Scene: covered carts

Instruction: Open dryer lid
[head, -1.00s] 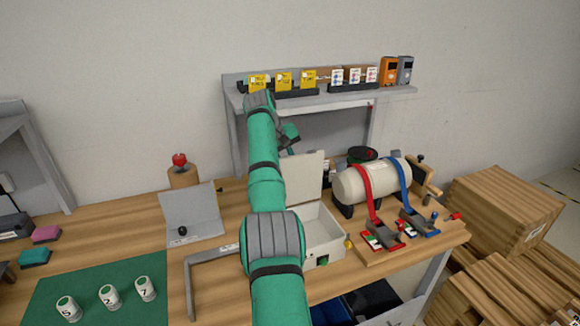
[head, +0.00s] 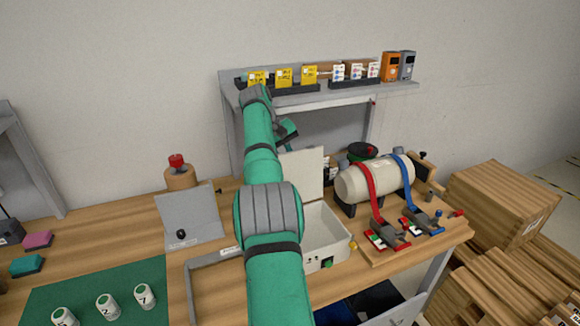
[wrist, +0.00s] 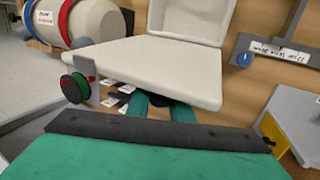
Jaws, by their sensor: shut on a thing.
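The dryer is a white box (head: 328,240) with a green button on its front, on the wooden bench at the middle. Its white lid (head: 302,172) stands raised, roughly upright, at the back of the box. In the wrist view the lid (wrist: 150,72) is a broad pale panel above my gripper. My green gripper (wrist: 161,102) is at the lid's near edge and shut on it; the fingertips are partly hidden.
A cream drum (head: 375,181) with red and blue straps stands close to the right. A grey shelf (head: 330,96) with cards is behind. A grey angled panel (head: 190,218) and a green mat (head: 100,293) lie left. Wooden crates (head: 505,205) stand far right.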

